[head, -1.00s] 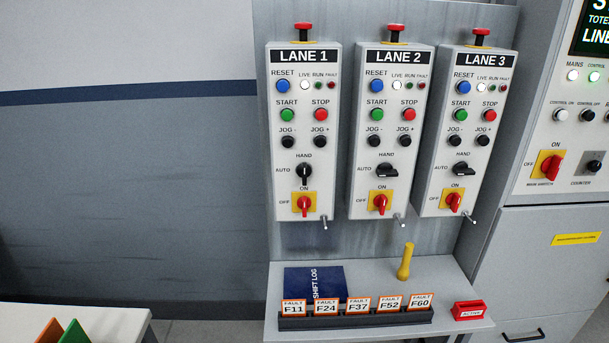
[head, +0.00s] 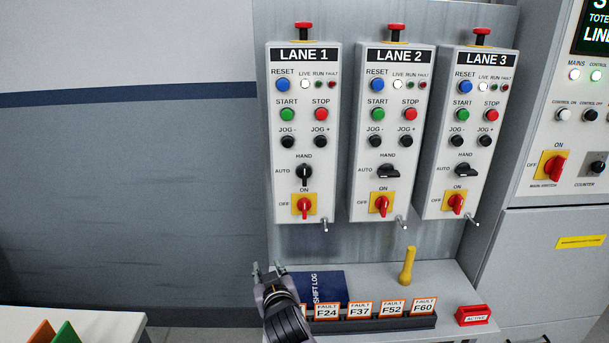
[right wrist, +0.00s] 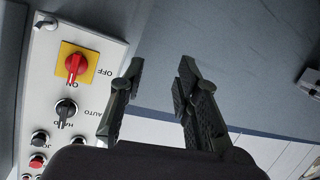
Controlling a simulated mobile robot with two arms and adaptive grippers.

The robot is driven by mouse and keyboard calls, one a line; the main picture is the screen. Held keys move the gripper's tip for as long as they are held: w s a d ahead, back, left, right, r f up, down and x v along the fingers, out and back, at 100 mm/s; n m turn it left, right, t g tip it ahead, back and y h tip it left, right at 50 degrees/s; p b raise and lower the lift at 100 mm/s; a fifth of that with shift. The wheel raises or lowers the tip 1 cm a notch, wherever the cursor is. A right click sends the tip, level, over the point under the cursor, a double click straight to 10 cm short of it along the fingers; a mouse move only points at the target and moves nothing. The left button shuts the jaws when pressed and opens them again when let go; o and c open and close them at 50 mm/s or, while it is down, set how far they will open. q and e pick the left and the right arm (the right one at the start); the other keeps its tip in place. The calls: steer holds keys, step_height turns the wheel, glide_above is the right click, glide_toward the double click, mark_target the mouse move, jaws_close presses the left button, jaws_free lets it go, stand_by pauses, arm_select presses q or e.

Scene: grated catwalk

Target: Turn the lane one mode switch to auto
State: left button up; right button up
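The lane one mode switch (head: 304,173) is a black knob on the LANE 1 box (head: 285,150). Its bar stands upright, in line with the HAND mark above it; AUTO is marked to its left. In the right wrist view the box appears turned over, with the switch (right wrist: 65,108) left of the fingers. My right gripper (head: 268,269) is low in the head view, below the LANE 1 box and in front of the shelf. Its fingers (right wrist: 161,68) are apart with nothing between them, not touching the switch. My left gripper is out of view.
Below the mode switch is a red rotary switch (head: 304,207) on a yellow plate. LANE 2 (head: 362,150) and LANE 3 (head: 433,150) boxes stand to the right. The shelf holds a shift log (head: 324,281), fault cards, a yellow handle (head: 407,266) and a red holder (head: 473,315).

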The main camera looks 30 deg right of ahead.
step_height(320, 180, up, 9)
steer(key=s+d+m+t+h, duration=0.1)
steer(key=d+m+h, duration=0.1)
steer(key=d, duration=0.1)
steer(key=m+h, duration=0.3)
glide_toward(305, 170)
steer(key=p+x, duration=0.3)
steer(key=x, duration=0.6)
steer(key=shift+w+d, duration=0.15)
steer(key=shift+w, duration=0.2)
steer(key=shift+c, duration=0.5)
steer(key=shift+t, duration=0.3)
jaws_close()
